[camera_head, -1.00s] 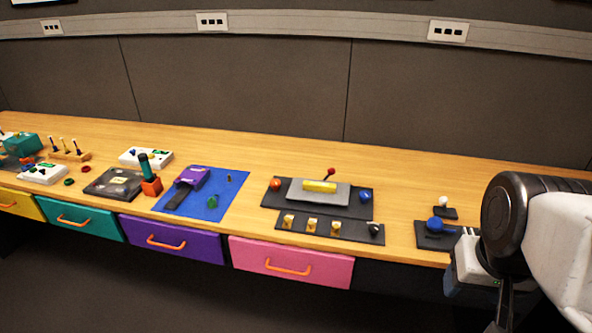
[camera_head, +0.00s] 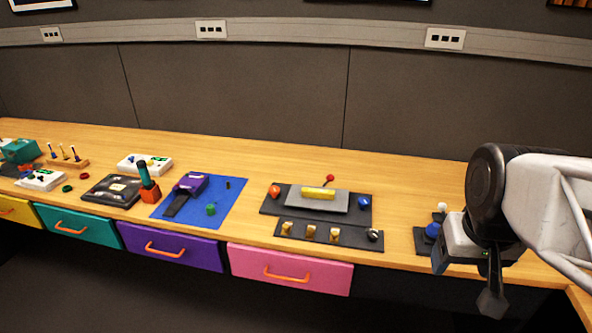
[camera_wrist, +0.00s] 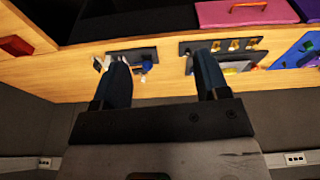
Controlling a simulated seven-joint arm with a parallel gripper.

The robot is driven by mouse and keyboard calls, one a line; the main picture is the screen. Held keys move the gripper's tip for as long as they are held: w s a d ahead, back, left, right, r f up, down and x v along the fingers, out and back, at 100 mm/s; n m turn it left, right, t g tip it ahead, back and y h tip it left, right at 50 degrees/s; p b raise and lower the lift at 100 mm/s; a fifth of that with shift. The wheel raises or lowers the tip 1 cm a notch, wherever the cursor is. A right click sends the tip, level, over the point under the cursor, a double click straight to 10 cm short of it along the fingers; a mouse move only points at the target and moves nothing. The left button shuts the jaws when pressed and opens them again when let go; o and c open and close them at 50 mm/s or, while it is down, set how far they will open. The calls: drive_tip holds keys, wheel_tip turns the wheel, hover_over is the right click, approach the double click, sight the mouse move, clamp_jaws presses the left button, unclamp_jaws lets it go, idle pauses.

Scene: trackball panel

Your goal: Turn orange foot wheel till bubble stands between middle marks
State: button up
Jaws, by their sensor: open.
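The orange foot wheel (camera_head: 275,191) sits at the left end of a black base plate (camera_head: 268,207). A blue foot wheel (camera_head: 363,202) sits at its right end. Between them is a grey block with a yellow level vial (camera_head: 318,193) on top; the bubble and marks are too small to make out. My gripper (camera_head: 447,248) is at the right, by the blue trackball, well apart from the orange wheel. In the wrist view my gripper (camera_wrist: 163,75) has its two dark fingers wide apart with nothing held between them.
A red-knobbed lever (camera_head: 330,178) stands behind the level. A row of yellow switches and a dark knob (camera_head: 373,235) lies in front. The blue trackball (camera_head: 433,230) is beside my gripper. A blue mat (camera_head: 226,201) lies left. Bare wood lies behind the level.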

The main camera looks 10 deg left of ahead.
drive_tip(key=w+a+r+n, duration=0.15)
drive_tip(key=w+a, duration=0.25)
drive_tip(key=w, duration=0.5)
drive_tip(key=w+a+r+n, duration=0.1)
drive_tip(key=w+a+n, duration=0.15)
drive_tip(key=w, duration=0.55)
drive_tip(key=n+g, duration=0.2)
drive_tip(key=n, duration=0.8)
hover_over(274, 188)
drive_tip(key=f, duration=2.3)
drive_tip(key=shift+s+d+f, duration=0.2)
drive_tip(key=shift+s+d, duration=0.05)
drive_tip(key=shift+d, duration=0.15)
drive_tip(key=shift+w+a+f, duration=0.1)
drive_tip(key=shift+a+f, duration=0.25)
drive_tip(key=shift+f, duration=0.05)
drive_tip(key=shift+f, duration=3.9)
